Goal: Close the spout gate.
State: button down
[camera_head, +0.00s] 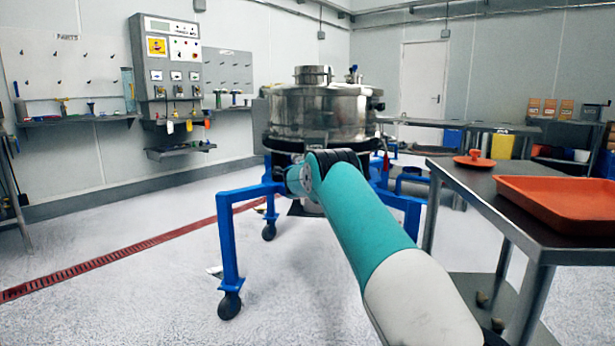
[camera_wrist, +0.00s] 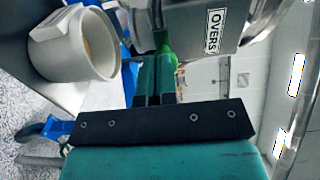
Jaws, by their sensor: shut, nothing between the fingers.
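The steel powder sifter (camera_head: 318,110) stands on a blue wheeled frame in the middle of the head view. In the wrist view, a steel spout (camera_wrist: 200,22) with a white "OVERS" label fills the top. A green part (camera_wrist: 163,42), which may be the gate's handle, shows beside the spout, just past my fingertips. In the head view my arm hides the gripper and spout.
A white container (camera_wrist: 75,48) with a handle is close to my gripper in the wrist view. A steel table (camera_head: 480,190) with an orange tray (camera_head: 560,192) and an orange lid (camera_head: 474,160) stands at the right. The floor at the left is mostly clear.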

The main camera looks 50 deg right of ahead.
jog(key=b+v, duration=0.3)
jog(key=v, duration=1.1)
